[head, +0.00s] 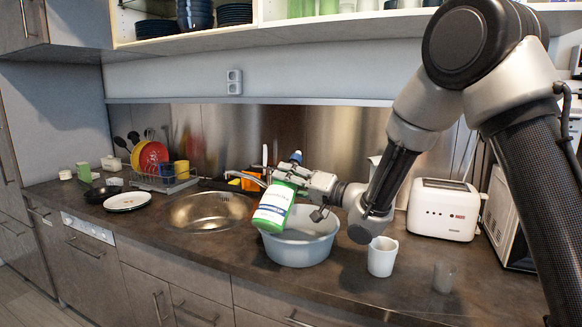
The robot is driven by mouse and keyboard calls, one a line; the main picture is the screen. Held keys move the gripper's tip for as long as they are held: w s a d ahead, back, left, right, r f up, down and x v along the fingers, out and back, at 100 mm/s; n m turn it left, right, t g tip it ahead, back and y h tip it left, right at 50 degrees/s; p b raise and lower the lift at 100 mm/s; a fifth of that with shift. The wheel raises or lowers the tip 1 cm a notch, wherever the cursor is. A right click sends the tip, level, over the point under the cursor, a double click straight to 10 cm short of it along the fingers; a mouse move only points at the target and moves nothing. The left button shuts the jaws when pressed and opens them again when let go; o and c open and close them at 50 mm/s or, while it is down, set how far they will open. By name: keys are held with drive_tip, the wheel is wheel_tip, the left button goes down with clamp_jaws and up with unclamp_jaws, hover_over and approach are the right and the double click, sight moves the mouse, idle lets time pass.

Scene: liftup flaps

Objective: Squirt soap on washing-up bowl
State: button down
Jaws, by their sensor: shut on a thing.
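The washing-up bowl (301,252) is a light grey-blue tub on the dark counter, right of the round sink. The soap bottle (273,208) is green with a white label and a blue cap (296,157). It is tilted, its cap end up and to the right, and it appears over the left part of the bowl. My gripper (296,180) is shut on the soap bottle near its upper part. The bottle and gripper hide part of the bowl's rim and inside. I cannot tell how high the bottle is above the bowl.
A white cup (382,257) and a clear glass (443,277) stand right of the bowl. A white toaster (443,209) is behind them. The sink (208,211), a dish rack (165,181) and plates (127,201) are to the left. An open shelf hangs above.

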drive_tip(key=f+m, duration=0.1)
drive_tip(key=m, duration=0.1)
drive_tip(key=s+f+m, duration=0.1)
drive_tip(key=f, duration=0.1)
drive_tip(key=s+f+m+h, duration=0.1)
drive_tip(key=m, duration=0.1)
drive_tip(key=shift+a+f+m, duration=0.3)
drive_tip(key=shift+a+f, duration=0.05)
drive_tip(key=shift+a, duration=0.05)
drive_tip(key=m, duration=0.3)
drive_tip(key=shift+w+d, duration=0.15)
drive_tip(key=m, duration=0.2)
drive_tip(key=shift+w+f+m+h, duration=0.15)
drive_tip(key=shift+f+m+h, duration=0.15)
drive_tip(key=shift+m, duration=0.1)
drive_tip(key=n, duration=0.3)
drive_tip(key=shift+s+r+n, duration=0.25)
drive_tip(key=shift+s+n, duration=0.1)
drive_tip(key=shift+n, duration=0.05)
drive_tip(key=shift+w+r+n, duration=0.1)
drive_tip(key=shift+r+n, duration=0.05)
drive_tip(key=shift+n, duration=0.85)
